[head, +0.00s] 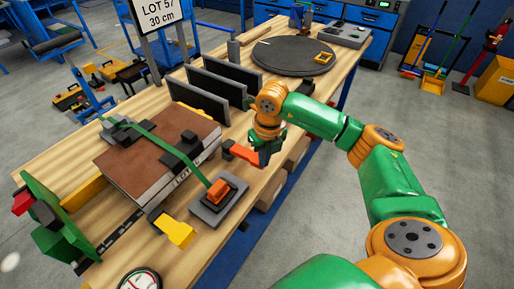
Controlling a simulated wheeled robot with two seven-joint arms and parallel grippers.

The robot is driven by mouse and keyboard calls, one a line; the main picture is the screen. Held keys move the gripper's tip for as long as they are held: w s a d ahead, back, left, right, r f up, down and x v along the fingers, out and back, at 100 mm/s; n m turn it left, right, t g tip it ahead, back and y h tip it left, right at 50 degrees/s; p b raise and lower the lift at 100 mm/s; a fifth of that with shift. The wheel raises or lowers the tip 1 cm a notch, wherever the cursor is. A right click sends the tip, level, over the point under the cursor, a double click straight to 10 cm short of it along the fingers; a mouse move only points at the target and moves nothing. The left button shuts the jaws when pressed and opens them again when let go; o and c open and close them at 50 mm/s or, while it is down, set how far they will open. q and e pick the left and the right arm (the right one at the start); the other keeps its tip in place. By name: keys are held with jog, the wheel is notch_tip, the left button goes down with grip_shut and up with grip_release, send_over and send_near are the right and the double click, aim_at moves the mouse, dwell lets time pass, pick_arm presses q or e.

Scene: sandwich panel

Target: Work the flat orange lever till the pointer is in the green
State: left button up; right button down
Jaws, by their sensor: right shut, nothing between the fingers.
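The flat orange lever (218,190) sits on a grey ratchet base at the bench's near edge. A green strap (165,143) runs from it across a brown panel stack (150,160). My right gripper (229,149) is shut and empty, above the bench's right edge. It is behind the lever and slightly to its right, apart from it. A round white gauge (140,283) is at the bottom, cut off by the frame edge. Its pointer is too small to read. My left gripper is not in view.
Dark upright plates (205,92) stand behind the panel stack. A dark round turntable (293,55) is at the far end. A yellow-handled tool (178,231) lies near the ratchet. A green bracket (62,235) stands at the left. Some bare bench wood lies in front of the ratchet.

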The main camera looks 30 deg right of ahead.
notch_tip(320, 180, up, 7)
jog(key=b, duration=0.1)
jog(key=shift+s, duration=0.35)
dwell(1.6)
